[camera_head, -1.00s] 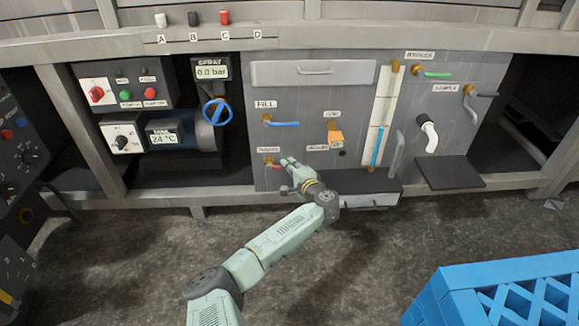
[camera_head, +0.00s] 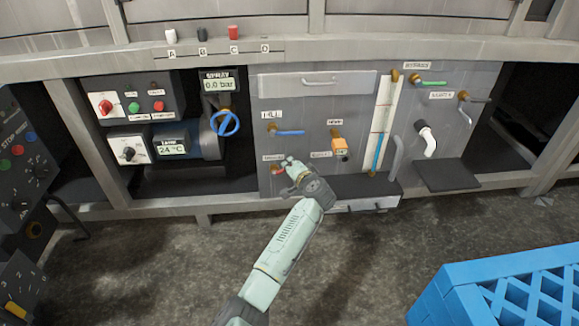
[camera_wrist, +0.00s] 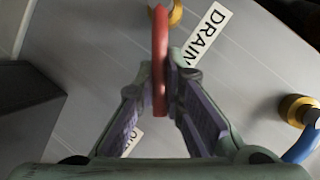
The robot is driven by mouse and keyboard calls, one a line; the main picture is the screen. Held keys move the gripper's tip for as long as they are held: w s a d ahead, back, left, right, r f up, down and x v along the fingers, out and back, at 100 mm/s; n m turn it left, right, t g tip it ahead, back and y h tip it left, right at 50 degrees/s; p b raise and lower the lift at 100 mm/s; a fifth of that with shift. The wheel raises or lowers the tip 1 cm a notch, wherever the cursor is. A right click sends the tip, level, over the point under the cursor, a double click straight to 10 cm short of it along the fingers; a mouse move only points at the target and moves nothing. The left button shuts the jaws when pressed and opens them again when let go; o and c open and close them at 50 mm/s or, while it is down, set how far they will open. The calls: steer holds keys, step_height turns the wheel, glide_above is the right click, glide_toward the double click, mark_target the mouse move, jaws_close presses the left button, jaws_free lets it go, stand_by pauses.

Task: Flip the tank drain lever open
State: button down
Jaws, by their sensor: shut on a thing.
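The drain lever is a red handle (camera_wrist: 160,62) on a brass fitting (camera_wrist: 174,12), beside a white DRAIN label (camera_wrist: 207,32) in the wrist view. My gripper (camera_wrist: 160,75) has its fingers on both sides of the red handle and is shut on it. The handle runs from the fitting down between the fingers toward the palm. In the head view my gripper (camera_head: 288,168) is at the lower left of the grey tank panel (camera_head: 350,110). A small red part of the lever (camera_head: 277,170) shows just left of the gripper; the rest is hidden.
A blue FILL lever (camera_head: 290,133) sits just above my gripper. A blue valve wheel (camera_head: 225,122) is to the left. A blue crate (camera_head: 500,290) stands at the lower right.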

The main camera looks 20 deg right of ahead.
steer(key=shift+w+a+r+n+g+h+p, duration=0.1)
steer(key=shift+a+r+n+g+h+p, duration=0.55)
steer(key=shift+n+p, duration=0.4)
steer(key=shift+w+a+r+n+h+p, duration=0.25)
steer(key=shift+a+r+n+h+p, duration=0.45)
steer(key=shift+p, duration=0.4)
steer(key=shift+w+a+n+h+p, duration=0.2)
steer(key=shift+a+n+h+p, duration=0.35)
steer(key=shift+n+h+p, duration=0.35)
steer(key=shift+w+a+n+g+h+p, duration=0.25)
steer(key=shift+a+n+h+p, duration=0.25)
steer(key=shift+a+n, duration=0.35)
steer(key=c, duration=1.7)
jaws_free()
steer(key=shift+o, duration=0.2)
steer(key=shift+d, duration=0.15)
